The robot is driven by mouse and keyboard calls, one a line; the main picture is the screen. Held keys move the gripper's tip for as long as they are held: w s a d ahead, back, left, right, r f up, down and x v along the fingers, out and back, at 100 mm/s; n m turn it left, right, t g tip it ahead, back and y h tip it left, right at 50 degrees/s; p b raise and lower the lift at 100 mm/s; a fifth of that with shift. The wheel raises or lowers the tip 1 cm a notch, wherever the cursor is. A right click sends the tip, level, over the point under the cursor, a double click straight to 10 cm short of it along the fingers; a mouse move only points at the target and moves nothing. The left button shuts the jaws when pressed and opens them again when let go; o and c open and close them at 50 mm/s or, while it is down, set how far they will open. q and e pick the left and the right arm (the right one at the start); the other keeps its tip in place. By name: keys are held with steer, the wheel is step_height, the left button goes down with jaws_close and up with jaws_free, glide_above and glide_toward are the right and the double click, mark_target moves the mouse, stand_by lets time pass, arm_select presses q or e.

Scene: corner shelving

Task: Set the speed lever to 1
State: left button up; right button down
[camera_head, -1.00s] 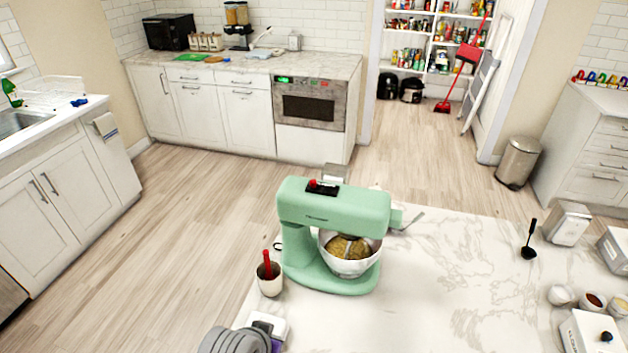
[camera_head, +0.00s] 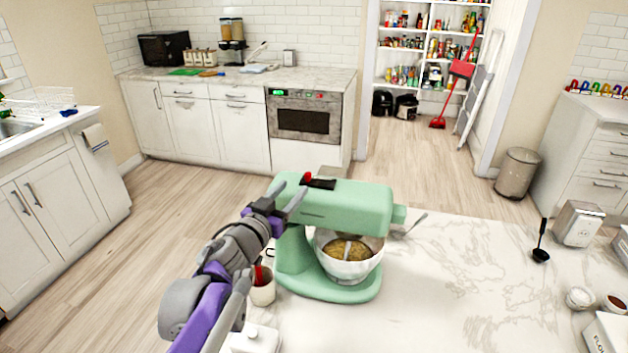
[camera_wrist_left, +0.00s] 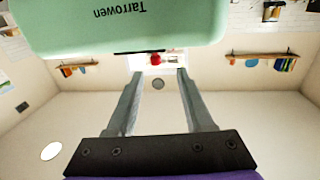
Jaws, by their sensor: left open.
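A mint-green stand mixer (camera_head: 345,207) stands on the marble counter. Its speed lever has a red knob (camera_head: 307,176) on a black plate (camera_head: 322,183) on top of the mixer head. My left gripper (camera_head: 289,191) is open and empty, close to the lever side of the mixer head. In the left wrist view the mixer body (camera_wrist_left: 120,22) appears upside down, and the red knob (camera_wrist_left: 156,58) shows just beyond the gap between the open fingertips (camera_wrist_left: 159,72). The lever's setting marks are too small to read. My right gripper is not in view.
A white cup (camera_head: 263,292) with a red-handled tool stands left of the mixer, partly behind my left arm. The counter between is clear.

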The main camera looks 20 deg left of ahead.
mark_target(310, 173)
arm_select(q)
steer(key=shift+w+d, duration=0.35)
steer(key=shift+w, duration=0.2)
steer(key=w, duration=0.3)
steer(key=w+d, duration=0.1)
steer(key=w, duration=0.2)
steer(key=w+d, duration=0.1)
steer(key=w, duration=0.2)
steer(key=shift+w+p, duration=0.35)
steer(key=shift+p, duration=0.05)
jaws_close()
stand_by(0.5)
